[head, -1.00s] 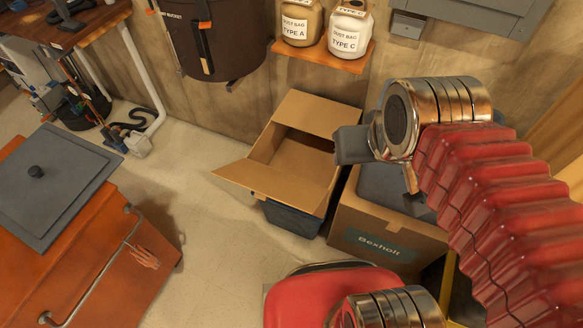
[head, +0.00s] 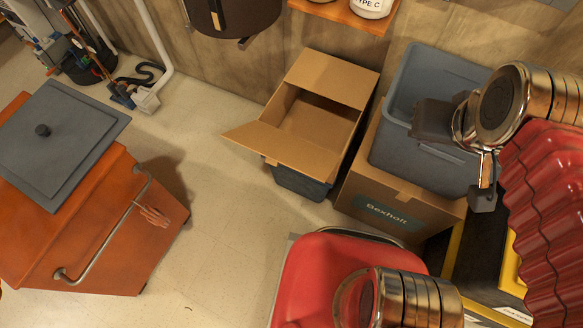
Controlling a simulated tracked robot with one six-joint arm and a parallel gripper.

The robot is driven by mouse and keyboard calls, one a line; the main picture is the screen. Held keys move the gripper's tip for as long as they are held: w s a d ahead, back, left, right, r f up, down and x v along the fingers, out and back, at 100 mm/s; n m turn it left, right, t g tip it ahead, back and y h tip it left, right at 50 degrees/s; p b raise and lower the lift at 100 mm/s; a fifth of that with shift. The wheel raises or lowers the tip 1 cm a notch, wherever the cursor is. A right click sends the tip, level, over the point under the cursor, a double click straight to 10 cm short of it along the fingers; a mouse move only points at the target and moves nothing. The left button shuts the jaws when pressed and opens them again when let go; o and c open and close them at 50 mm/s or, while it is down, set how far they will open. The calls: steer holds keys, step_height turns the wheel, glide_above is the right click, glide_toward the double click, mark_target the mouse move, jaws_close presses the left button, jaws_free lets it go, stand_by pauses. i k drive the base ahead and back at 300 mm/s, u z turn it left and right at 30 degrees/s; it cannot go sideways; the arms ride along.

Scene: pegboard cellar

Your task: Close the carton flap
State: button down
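The open brown carton (head: 347,133) stands near the wall in the middle of the head view. One flap (head: 331,78) stands out at its wall side, and another flap (head: 270,146) spreads outward at its front left. The carton's inside shows and looks empty. It rests on a dark blue-grey bin (head: 300,184). My gripper (head: 484,196) is to the right of the carton, over the grey bin, and clear of the flaps. Its fingertips are seen side-on, so their opening is unclear. Nothing is visibly held.
An open grey bin (head: 408,155) sits on a closed "Bexholt" box (head: 358,207), right of the carton. An orange chest (head: 90,225) with a grey lid stands left, with bare floor (head: 225,235) between. A shelf (head: 330,12) with dust-bag jars is above.

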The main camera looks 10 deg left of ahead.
mark_target(278, 147)
steer(key=z, duration=0.15)
steer(key=k, duration=1.5)
steer(key=u, duration=0.7)
steer(key=i, duration=1)
steer(key=u, duration=0.05)
